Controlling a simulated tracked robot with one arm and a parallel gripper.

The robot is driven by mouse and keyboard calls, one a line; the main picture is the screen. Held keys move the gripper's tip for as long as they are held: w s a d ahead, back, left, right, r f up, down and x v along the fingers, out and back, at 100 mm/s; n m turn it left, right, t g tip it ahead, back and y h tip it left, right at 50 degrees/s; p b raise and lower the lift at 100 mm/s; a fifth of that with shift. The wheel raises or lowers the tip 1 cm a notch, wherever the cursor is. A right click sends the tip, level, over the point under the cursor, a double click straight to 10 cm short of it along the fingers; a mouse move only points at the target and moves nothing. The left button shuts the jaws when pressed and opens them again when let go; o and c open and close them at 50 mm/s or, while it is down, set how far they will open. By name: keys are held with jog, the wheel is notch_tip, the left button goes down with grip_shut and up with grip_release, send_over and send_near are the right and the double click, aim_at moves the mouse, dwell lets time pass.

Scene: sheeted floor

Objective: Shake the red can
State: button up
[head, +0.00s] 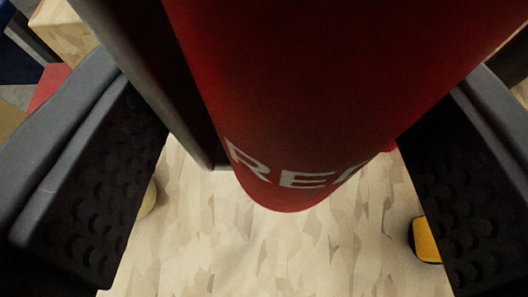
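A large red can (300,90) with white letters, of which "REA" can be read, fills the upper middle of the head view. Its upper part runs out of the picture at the top. My gripper (282,190) has its two dark padded fingers wide apart, one on each side of the can. Floor shows between the left finger and the can. The right finger is close to the can's edge; I cannot tell whether they touch. The gripper looks open.
A dark grey upright piece (150,70) stands just left of the can. A yellow and black object (427,240) shows partly behind the right finger. A wooden block (62,28) and coloured patches are at the upper left. Pale patterned floor (270,250) lies clear below.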

notch_tip(320, 180, up, 2)
jog(key=shift+r+p, duration=0.1)
jog(key=shift+p, duration=0.5)
